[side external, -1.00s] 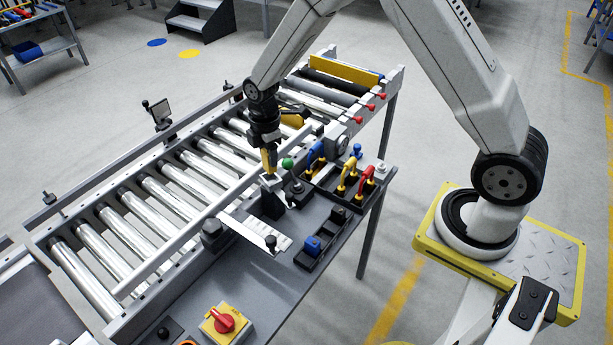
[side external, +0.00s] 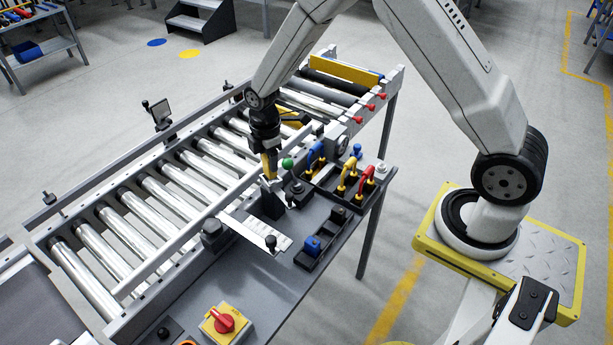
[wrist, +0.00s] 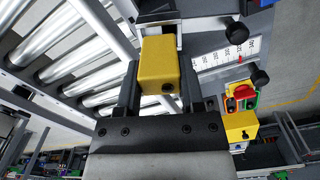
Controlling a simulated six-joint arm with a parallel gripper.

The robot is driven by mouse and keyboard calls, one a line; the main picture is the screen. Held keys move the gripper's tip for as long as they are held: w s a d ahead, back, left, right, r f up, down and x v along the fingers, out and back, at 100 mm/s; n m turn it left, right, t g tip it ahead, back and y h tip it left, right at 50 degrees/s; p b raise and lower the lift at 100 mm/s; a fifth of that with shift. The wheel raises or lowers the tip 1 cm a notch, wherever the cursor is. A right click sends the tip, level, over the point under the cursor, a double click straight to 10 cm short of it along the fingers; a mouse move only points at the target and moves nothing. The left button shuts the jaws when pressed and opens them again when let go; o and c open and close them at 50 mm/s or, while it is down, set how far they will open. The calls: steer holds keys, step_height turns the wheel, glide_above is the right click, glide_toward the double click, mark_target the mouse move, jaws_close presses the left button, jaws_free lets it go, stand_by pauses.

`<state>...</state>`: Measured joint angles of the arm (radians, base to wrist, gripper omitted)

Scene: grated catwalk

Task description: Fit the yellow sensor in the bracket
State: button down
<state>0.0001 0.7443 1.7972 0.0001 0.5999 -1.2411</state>
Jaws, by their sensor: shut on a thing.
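The yellow sensor (side external: 268,166) is a small block held by my gripper (side external: 268,158), pointing down. In the wrist view the sensor (wrist: 160,63) sits between the two dark fingers of my gripper (wrist: 158,80), which are shut on it. The bracket (side external: 271,203) is a dark upright post with a light grey top, standing on the bench beside the rollers. The sensor's lower end is right at the bracket's top; I cannot tell whether it is inside or just above. In the wrist view part of the grey bracket (wrist: 157,26) shows beyond the sensor.
A white scale strip (side external: 255,233) lies in front of the bracket. A green knob (side external: 287,163) and a tray with blue, yellow and red-handled items (side external: 345,190) stand close on the right. Conveyor rollers (side external: 165,195) run along the left. A red switch on a yellow box (side external: 222,320) sits near the front.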

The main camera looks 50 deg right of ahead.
steer(key=shift+f, duration=0.65)
steer(key=shift+f, duration=0.35)
steer(key=shift+f, duration=0.45)
jaws_free()
steer(key=shift+r, duration=0.15)
steer(key=shift+r, duration=3.9)
